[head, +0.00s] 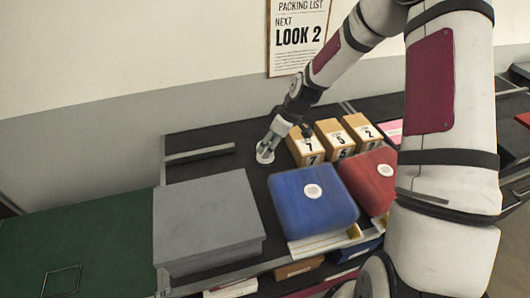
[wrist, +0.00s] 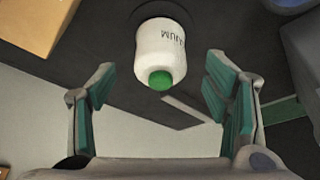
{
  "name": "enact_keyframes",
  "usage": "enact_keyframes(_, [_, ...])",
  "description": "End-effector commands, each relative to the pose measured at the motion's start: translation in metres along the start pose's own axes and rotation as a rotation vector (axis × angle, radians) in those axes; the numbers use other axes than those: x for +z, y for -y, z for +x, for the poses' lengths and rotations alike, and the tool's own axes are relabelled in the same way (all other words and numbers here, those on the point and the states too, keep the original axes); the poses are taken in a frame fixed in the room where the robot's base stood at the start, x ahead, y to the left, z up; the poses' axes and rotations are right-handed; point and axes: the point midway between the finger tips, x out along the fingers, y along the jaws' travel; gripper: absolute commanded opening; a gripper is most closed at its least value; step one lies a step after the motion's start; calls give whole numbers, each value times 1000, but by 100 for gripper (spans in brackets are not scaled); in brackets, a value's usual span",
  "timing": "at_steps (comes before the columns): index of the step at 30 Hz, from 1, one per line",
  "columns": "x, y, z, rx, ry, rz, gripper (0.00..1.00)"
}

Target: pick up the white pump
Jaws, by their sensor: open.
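A white rounded bottle-like thing with dark lettering and a green end, the likely white pump (wrist: 160,45), shows in the wrist view, ahead of and between my fingers. No finger visibly touches it. In the head view the white thing (head: 265,156) stands on the dark table top, left of the numbered boxes, partly hidden by my gripper. My gripper (head: 270,142) is open right above and around it, with teal finger pads. Whether the fingers reach down beside it is hard to tell.
Numbered tan boxes (head: 306,147) stand close to the right of my gripper. A blue case (head: 300,212), a red case (head: 368,178) and a large grey box (head: 205,222) lie nearer. A dark raised strip (head: 200,153) lies left. Table between is clear.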

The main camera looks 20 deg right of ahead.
Motion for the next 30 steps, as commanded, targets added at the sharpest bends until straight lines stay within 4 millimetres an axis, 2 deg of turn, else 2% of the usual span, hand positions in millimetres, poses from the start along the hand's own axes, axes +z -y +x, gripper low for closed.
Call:
enact_keyframes(5, [-2, 2, 13, -3, 0, -2, 70])
enact_keyframes(13, [-3, 1, 48, -2, 1, 0, 70])
enact_keyframes(22, [-3, 0, 54, 0, 0, 0, 70])
enact_keyframes(23, [-3, 0, 54, 0, 0, 0, 68])
enact_keyframes(30, [-3, 0, 54, 0, 0, 0, 14])
